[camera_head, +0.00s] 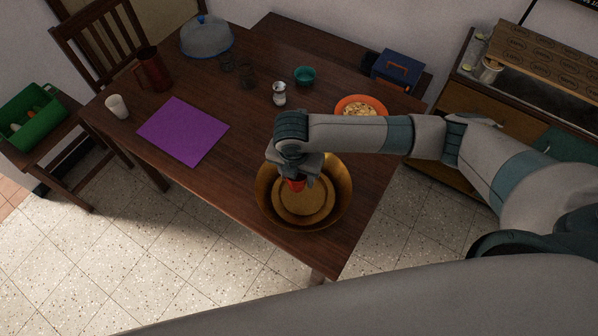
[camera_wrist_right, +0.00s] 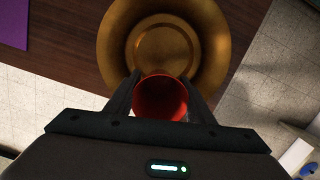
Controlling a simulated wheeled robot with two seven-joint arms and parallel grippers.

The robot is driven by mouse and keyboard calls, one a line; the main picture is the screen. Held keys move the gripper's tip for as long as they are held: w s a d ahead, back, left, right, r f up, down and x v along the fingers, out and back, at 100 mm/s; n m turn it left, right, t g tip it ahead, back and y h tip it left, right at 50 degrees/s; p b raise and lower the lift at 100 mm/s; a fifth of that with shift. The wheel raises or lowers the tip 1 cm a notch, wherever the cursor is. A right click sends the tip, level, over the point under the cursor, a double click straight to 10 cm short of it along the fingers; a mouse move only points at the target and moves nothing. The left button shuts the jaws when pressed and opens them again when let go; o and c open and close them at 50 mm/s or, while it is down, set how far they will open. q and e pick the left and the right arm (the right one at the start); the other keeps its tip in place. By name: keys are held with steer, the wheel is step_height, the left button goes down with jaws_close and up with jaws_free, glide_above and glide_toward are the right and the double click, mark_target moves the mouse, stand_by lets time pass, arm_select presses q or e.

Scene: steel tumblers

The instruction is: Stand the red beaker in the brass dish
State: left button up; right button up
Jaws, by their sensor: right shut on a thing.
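The brass dish (camera_head: 341,206) is a wide, gold-coloured bowl near the front right edge of the wooden table. The red beaker (camera_head: 296,184) is mostly hidden under my right gripper (camera_head: 293,174) in the head view. In the right wrist view the red beaker (camera_wrist_right: 160,98) shows its open mouth between the two fingers of my right gripper (camera_wrist_right: 160,95), which is shut on it. The brass dish (camera_wrist_right: 218,45) lies beyond it in that view. The beaker is over the dish's left part; whether it touches the dish I cannot tell. My left gripper is not in view.
A purple mat (camera_head: 183,131), a white cup (camera_head: 117,106), a dark red jug (camera_head: 152,70) and a grey dome (camera_head: 207,38) are on the left. A steel shaker (camera_head: 279,94), teal bowl (camera_head: 304,75) and orange plate (camera_head: 375,100) stand behind the dish.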

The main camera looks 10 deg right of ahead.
steer(key=shift+f, duration=0.1)
stand_by(0.3)
steer(key=shift+f+b, duration=2.45)
steer(key=shift+f, duration=2.65)
steer(key=shift+f+b, duration=0.3)
steer(key=shift+f, duration=0.5)
steer(key=shift+f, duration=0.5)
steer(key=o, duration=1.1)
steer(key=shift+o, duration=0.2)
steer(key=r+b, duration=0.1)
steer(key=r, duration=0.4)
steer(key=s+r+b, duration=0.1)
steer(key=r, duration=0.5)
steer(key=a+r+b, duration=0.1)
steer(key=r+b, duration=0.1)
steer(key=r, duration=0.4)
steer(key=shift+s+r, duration=0.15)
steer(key=shift+s, duration=0.2)
